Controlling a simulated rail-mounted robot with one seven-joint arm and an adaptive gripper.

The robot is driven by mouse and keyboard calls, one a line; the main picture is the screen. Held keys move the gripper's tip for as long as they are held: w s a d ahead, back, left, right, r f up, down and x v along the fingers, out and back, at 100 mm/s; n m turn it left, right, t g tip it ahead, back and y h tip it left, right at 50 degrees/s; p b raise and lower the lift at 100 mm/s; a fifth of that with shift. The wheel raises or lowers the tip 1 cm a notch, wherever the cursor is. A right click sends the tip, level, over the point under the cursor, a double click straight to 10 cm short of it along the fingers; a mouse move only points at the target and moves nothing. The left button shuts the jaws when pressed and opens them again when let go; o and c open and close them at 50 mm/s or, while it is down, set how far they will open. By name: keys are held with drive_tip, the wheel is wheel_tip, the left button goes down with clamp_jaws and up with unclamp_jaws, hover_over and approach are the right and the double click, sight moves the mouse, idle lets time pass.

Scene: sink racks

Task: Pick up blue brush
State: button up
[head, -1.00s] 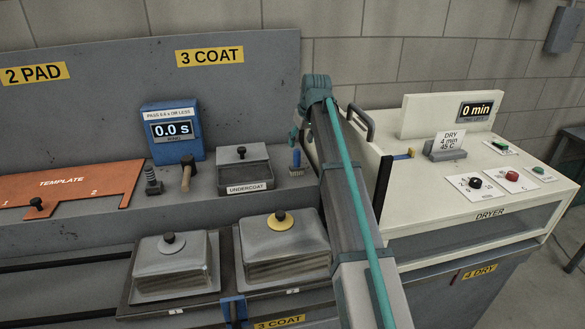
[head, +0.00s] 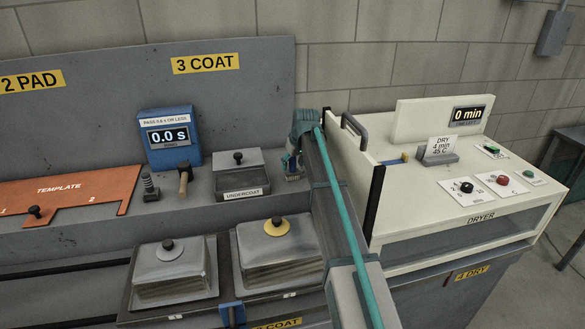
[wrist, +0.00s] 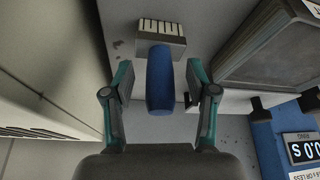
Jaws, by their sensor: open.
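The blue brush shows in the wrist view with its blue handle (wrist: 160,80) pointing toward my gripper and its grey bristle head (wrist: 161,38) beyond. My gripper (wrist: 158,82) is open, with one finger on each side of the handle and a visible gap on both sides. In the head view, my gripper end (head: 300,130) is over the shelf right of the undercoat box, and the brush (head: 291,166) is mostly hidden behind my arm.
The undercoat box (head: 240,172) stands just left of the brush. The blue timer (head: 170,136) and a wooden-handled tool (head: 185,175) are farther left. The white dryer (head: 450,205) is close on the right, with a dark-edged side panel (head: 374,205).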

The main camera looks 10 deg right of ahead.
drive_tip(key=shift+w+a+f, duration=0.1)
drive_tip(key=shift+w+f, duration=0.15)
drive_tip(key=shift+f, duration=0.35)
clamp_jaws()
drive_tip(key=shift+r, duration=0.1)
wheel_tip(320, 180, up, 10)
drive_tip(key=b, duration=0.2)
drive_tip(key=shift+b, duration=0.35)
